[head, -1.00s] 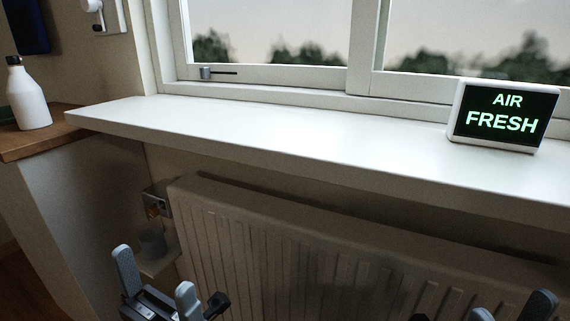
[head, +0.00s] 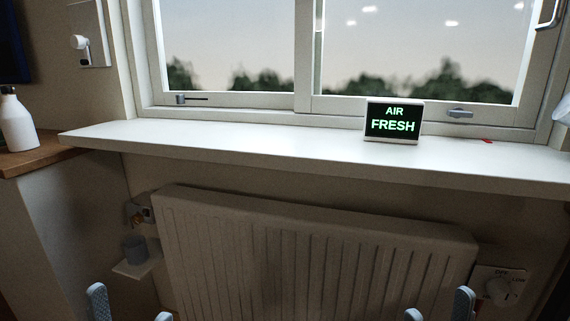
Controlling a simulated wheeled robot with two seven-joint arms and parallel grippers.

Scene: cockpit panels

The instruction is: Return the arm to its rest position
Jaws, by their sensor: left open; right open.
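My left gripper (head: 130,304) is at the bottom left of the head view, with only its two grey fingertips showing. They stand apart with nothing between them, in front of the radiator's left end. My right gripper (head: 439,306) is at the bottom right, its fingertips also apart and empty, in front of the radiator's right part. The rest of both arms is below the picture edge. Neither gripper visibly touches anything.
A white sill (head: 290,152) runs below the window and bears a display (head: 392,122) reading AIR FRESH. A ribbed radiator (head: 310,255) fills the space beneath. A white bottle (head: 17,124) stands on the left counter. A dial plate (head: 497,288) is at lower right; a grey cup (head: 135,249) sits on a small shelf.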

